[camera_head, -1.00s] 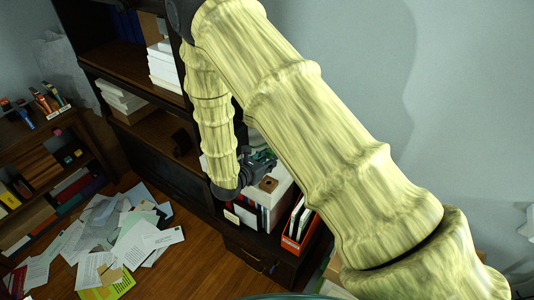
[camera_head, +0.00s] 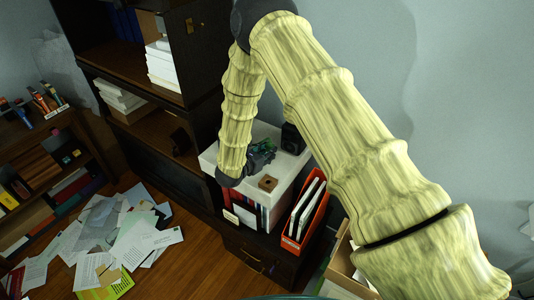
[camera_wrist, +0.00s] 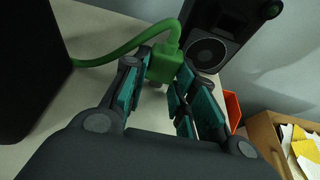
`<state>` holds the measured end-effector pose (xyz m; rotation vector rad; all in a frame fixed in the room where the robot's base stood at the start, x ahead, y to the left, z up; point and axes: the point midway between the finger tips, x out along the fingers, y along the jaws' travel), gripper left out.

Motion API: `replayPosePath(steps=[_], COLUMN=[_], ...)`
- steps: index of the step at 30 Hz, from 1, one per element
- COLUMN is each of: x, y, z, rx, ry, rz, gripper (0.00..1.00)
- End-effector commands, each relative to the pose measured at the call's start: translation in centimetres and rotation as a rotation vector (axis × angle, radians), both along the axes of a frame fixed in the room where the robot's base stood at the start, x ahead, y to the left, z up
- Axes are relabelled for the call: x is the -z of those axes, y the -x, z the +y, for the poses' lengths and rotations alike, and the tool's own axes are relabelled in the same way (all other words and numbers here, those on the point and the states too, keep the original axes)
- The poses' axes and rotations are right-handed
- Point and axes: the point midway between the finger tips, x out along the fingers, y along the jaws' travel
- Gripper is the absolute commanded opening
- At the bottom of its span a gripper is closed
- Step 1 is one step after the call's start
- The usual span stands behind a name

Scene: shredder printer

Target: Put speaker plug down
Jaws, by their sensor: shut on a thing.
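The speaker plug (camera_wrist: 165,63) is a green block with a green cable that curves off to the left in the wrist view. My gripper (camera_wrist: 160,85) has its teal-padded fingers on either side of the plug and is shut on it. In the head view my gripper (camera_head: 260,158) is low over the white top (camera_head: 284,168) of a small stand, with a bit of green (camera_head: 263,144) beside it. I cannot tell whether the plug touches the white top. A black speaker (camera_head: 292,138) stands just behind and to the right; it also shows in the wrist view (camera_wrist: 212,35).
A small brown block (camera_head: 267,183) sits on the white top in front of my gripper. A red file holder (camera_head: 319,213) stands to the right, with an open cardboard box (camera_head: 340,268) beyond. A dark bookcase (camera_head: 190,135) is at the left. Papers (camera_head: 135,240) litter the floor.

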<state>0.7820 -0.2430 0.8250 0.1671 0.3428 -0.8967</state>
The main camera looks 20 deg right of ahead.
Motion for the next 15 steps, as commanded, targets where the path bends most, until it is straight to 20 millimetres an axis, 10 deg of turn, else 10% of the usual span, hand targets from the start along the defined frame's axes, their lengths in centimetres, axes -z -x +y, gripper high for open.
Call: replayPosePath(steps=[10,11,15], x=[0.29,0.19,0.15], y=[-0.04,-0.04,-0.03], z=[0.06,0.05,0.06], rx=[-0.002,-0.002,-0.001], ry=[0.0,0.0,0.001], rz=[-0.001,-0.001,-0.001], gripper=[0.0,0.31,0.49])
